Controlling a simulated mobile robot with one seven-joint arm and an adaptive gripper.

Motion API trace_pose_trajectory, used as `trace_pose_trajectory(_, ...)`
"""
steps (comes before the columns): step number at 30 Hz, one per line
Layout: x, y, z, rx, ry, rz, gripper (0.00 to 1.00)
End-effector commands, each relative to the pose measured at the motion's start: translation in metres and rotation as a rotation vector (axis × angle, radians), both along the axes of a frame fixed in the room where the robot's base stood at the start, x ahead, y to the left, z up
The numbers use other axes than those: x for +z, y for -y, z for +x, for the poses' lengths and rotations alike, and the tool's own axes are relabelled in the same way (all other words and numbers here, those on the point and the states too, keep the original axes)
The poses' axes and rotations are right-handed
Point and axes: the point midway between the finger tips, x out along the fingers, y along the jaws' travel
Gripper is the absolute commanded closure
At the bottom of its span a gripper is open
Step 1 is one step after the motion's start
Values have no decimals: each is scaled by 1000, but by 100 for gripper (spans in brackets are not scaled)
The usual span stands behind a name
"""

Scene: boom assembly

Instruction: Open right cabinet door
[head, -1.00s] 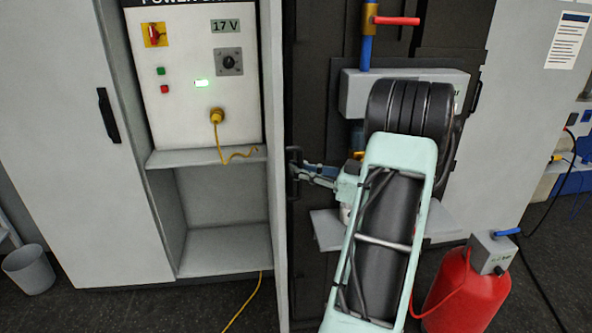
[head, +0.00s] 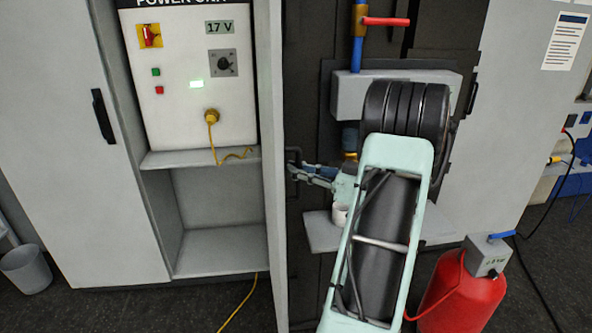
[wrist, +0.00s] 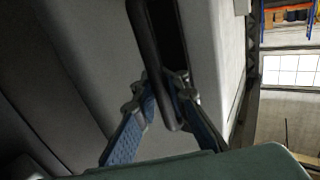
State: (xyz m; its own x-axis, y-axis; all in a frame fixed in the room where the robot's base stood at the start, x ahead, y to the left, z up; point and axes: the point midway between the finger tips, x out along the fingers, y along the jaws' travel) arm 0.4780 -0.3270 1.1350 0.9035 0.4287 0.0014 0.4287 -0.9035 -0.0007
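The right cabinet door (head: 272,180) stands swung out, nearly edge-on in the head view, with the compartment to its left uncovered. Its dark bar handle (head: 292,163) is on the door's right-hand face. My gripper (head: 300,172) reaches it from the right. In the wrist view the handle (wrist: 150,45) runs down between the two blue-padded fingers of my gripper (wrist: 164,92), which close on its lower part from both sides. The fingertips' contact is partly hidden behind the bar.
The power unit (head: 190,100) sits in the open compartment above an empty lower shelf. The left cabinet door (head: 60,150) is shut. A grey box on a dark panel (head: 345,95) is behind my arm. A red cylinder (head: 462,295) stands on the floor at right.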

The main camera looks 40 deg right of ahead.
Motion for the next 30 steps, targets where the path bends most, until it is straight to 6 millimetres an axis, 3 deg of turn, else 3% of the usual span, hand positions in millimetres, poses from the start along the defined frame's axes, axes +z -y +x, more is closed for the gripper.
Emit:
trace_pose_trajectory(6, -4, -1, -2, 4, -10, 4, 72)
trace_pose_trajectory(17, -2, 3, -7, 2, -6, 1, 72)
trace_pose_trajectory(30, -3, 40, -85, 0, -7, 1, 72)
